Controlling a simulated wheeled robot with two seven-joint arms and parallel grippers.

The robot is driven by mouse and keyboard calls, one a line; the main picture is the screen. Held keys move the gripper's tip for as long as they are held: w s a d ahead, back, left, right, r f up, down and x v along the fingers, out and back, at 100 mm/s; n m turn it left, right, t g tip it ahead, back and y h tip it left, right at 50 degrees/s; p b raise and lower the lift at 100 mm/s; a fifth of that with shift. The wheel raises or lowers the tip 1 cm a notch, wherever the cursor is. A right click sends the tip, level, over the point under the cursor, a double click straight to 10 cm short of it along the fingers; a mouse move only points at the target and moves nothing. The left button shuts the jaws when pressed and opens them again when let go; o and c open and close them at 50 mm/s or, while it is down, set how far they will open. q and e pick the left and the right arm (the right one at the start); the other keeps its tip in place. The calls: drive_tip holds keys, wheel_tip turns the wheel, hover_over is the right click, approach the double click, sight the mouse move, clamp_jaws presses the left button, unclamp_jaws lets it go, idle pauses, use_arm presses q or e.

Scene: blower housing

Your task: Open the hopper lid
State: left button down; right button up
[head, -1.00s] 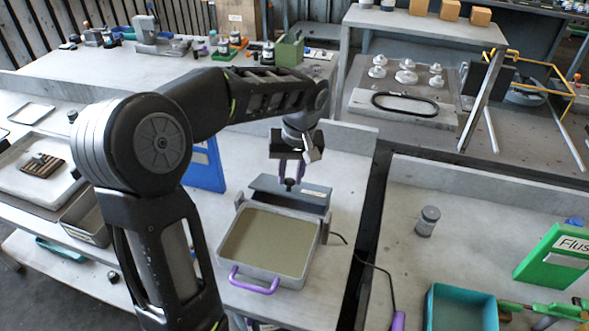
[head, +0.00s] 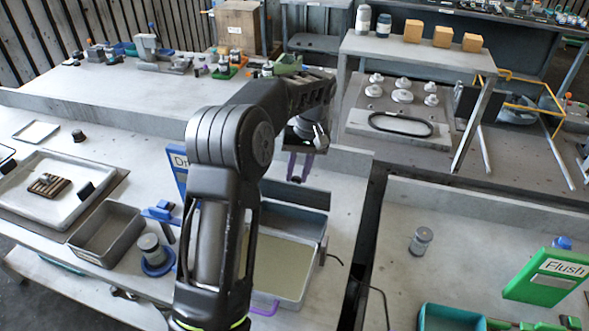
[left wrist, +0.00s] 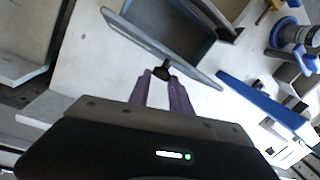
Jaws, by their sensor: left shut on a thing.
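My left gripper (head: 298,178) has purple fingers, shut on the lid's small black knob, which shows clearly in the left wrist view (left wrist: 162,72). My forearm hides the left part of the hopper and tray.
A blue sign (head: 179,172) and a blue-based jar (head: 150,249) stand left of my arm. An empty grey bin (head: 107,233) is further left. A small jar (head: 421,240) stands on the right table.

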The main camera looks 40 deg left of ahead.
use_arm(q)
drive_tip(key=shift+w+d+f+g, duration=0.25)
drive_tip(key=shift+w+g, duration=0.05)
drive_tip(key=shift+w, duration=0.1)
drive_tip(key=shift+d+f, duration=0.1)
drive_tip(key=c, duration=1.6)
unclamp_jaws()
drive_tip(key=o, duration=0.4)
drive_tip(key=shift+w, duration=0.1)
drive_tip(key=shift+o, duration=0.2)
drive_tip(key=shift+a, duration=0.2)
drive_tip(key=shift+s, duration=0.2)
